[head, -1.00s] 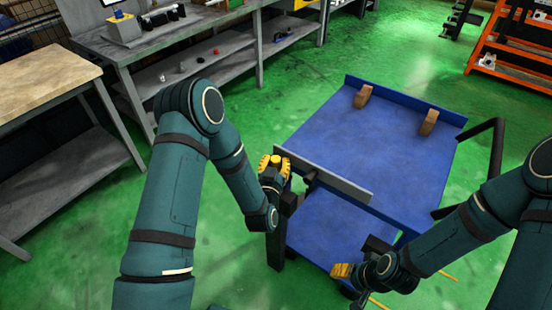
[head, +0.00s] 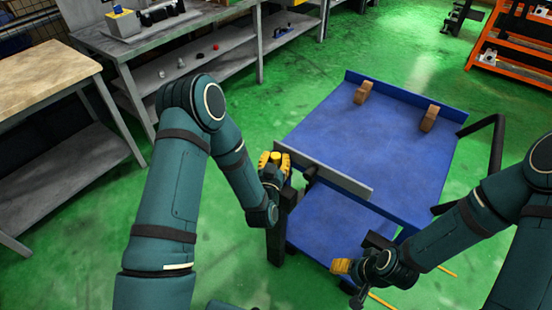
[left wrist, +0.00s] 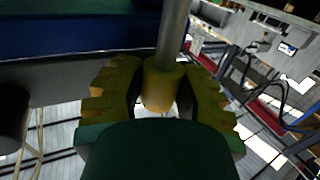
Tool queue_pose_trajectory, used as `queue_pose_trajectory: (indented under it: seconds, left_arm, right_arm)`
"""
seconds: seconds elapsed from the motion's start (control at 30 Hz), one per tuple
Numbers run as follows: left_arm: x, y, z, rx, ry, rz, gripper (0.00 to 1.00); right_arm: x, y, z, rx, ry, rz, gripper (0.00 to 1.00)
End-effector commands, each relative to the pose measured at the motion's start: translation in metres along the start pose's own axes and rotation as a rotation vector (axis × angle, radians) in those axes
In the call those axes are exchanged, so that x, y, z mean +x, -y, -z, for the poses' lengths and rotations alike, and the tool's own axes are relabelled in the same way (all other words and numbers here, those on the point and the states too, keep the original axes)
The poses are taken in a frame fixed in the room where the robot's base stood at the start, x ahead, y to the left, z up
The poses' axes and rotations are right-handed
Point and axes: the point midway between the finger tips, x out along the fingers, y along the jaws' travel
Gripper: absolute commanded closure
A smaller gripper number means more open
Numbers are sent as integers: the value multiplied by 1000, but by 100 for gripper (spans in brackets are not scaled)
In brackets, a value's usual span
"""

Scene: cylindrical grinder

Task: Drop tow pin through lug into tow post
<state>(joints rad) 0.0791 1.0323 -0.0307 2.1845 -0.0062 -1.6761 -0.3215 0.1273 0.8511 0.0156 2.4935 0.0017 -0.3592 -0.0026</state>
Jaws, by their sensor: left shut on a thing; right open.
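The tow pin has a yellow knob (left wrist: 163,85) and a grey shaft (left wrist: 173,32) in the left wrist view. My left gripper (head: 274,162) is shut on the knob, with its yellow fingers on both sides of it. The shaft runs out of the top of the wrist picture, so its tip is hidden. A dark upright post (head: 276,238), seemingly the tow post, stands under this gripper by the cart's near left corner. The lug cannot be made out clearly, nor whether the pin has entered it. My right gripper (head: 342,266) is open, low near the cart's front.
A blue cart (head: 365,150) has a grey front rail (head: 330,172), two brown blocks and a black handle (head: 498,150) on its right. Grey benches stand at the back, a wood-topped table (head: 45,80) at the left and an orange rack at the right. Green floor is open between.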

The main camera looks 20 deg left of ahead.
Motion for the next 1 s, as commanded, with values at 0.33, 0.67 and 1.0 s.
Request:
queue_pose_trajectory:
  seconds: [0.33,0.67,1.0]
  left_arm:
    - [0,0,0,0,-1,0,100]
    - [0,0,-1,0,0,0,100]
    - [0,0,-9,0,-1,1,100]
  right_arm:
    - [0,0,0,0,0,0,39]
    - [0,0,0,0,0,0,39]
    - [0,0,0,0,0,0,39]
